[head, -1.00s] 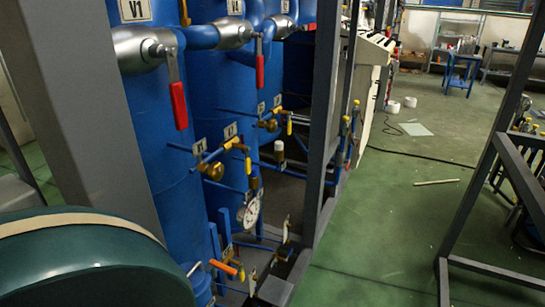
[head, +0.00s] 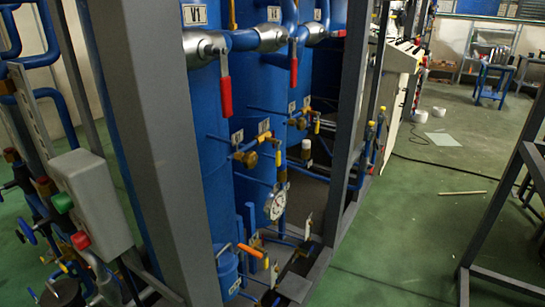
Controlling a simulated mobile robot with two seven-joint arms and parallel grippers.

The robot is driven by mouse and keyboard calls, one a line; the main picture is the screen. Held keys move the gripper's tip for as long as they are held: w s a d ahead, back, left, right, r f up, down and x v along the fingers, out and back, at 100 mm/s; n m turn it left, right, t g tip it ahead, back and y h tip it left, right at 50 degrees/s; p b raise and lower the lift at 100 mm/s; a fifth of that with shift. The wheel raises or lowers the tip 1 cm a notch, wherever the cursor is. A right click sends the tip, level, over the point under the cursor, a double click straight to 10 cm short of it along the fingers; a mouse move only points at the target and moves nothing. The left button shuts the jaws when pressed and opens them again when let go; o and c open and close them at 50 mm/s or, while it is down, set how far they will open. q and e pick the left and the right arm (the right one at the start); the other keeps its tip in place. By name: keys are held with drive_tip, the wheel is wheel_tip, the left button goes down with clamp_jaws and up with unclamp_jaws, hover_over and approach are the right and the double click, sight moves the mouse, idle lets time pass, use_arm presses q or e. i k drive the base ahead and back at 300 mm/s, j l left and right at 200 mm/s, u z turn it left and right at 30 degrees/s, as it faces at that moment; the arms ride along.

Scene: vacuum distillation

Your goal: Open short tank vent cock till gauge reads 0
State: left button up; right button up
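Tall blue tanks (head: 205,130) stand behind a grey frame in the middle of the head view. A white round dial gauge (head: 276,203) hangs at their side; its reading is too small to tell. A brass cock with a yellow handle (head: 250,158) sits just above the gauge, and a similar brass cock (head: 299,123) sits farther back. An orange lever (head: 250,251) is lower down, near a small blue vessel (head: 228,275). I cannot tell which of these is the short tank vent cock. Neither of my grippers is in view.
A grey upright post (head: 150,130) stands close in front of the tanks. A grey box with green and red buttons (head: 92,200) is at the left. Red-handled valves (head: 225,97) are higher up. The green floor (head: 400,235) to the right is mostly open, with another frame at the right edge.

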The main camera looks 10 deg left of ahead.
sight(278, 152)
drive_tip(key=k+u, duration=0.1)
drive_tip(key=u, duration=0.3)
drive_tip(key=i+l, duration=0.6)
drive_tip(key=i, duration=0.15)
drive_tip(key=i+l, duration=0.55)
drive_tip(key=i, duration=0.2)
drive_tip(key=i+l, duration=0.6)
drive_tip(key=i, duration=0.15)
drive_tip(key=i+l+u, duration=0.4)
drive_tip(key=i+l, duration=0.4)
drive_tip(key=l+u, duration=0.1)
drive_tip(key=u, duration=1.65)
